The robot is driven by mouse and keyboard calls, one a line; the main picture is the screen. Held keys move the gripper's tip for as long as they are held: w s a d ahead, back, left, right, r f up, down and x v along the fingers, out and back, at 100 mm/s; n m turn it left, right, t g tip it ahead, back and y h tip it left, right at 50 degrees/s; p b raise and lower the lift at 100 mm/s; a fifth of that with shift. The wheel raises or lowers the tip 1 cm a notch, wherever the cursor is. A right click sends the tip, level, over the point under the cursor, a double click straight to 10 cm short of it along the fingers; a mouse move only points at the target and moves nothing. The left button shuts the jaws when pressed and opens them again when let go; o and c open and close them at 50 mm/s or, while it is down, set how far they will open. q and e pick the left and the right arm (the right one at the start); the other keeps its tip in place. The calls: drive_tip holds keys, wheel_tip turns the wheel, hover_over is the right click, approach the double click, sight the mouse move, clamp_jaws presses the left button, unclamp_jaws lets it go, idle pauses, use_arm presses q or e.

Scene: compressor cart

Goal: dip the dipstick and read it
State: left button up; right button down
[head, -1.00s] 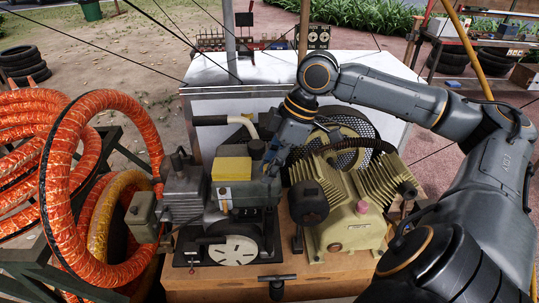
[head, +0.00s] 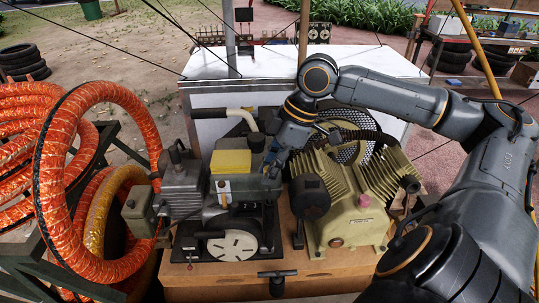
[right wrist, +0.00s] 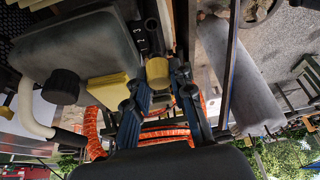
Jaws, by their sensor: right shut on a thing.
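The grey engine (head: 240,190), with a yellow block (head: 231,163) on top, sits on the cart (head: 215,279). My right gripper (head: 271,167) reaches down at the engine's right side, between it and the beige compressor (head: 345,210). In the right wrist view my right gripper (right wrist: 157,88) has its two blue-padded fingers around a tan-yellow cylindrical cap (right wrist: 157,72), which looks like the dipstick's handle. The rest of the dipstick is hidden, so I cannot tell how deep it sits or read any mark on it. My left gripper is out of view.
An orange hose (head: 55,190) is coiled close on the left. A dark T-handle (head: 277,277) sticks out at the cart's front. A white box-like surface (head: 270,65) stands behind the machines. The space between engine and compressor is narrow.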

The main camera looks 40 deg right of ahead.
wheel_tip(320, 180, down, 8)
drive_tip(key=b, duration=0.5)
idle(1.8)
drive_tip(key=shift+r, duration=0.1)
idle(0.3)
wheel_tip(320, 180, up, 22)
drive_tip(key=p, duration=2.1)
idle(0.7)
drive_tip(key=shift+f, duration=0.25)
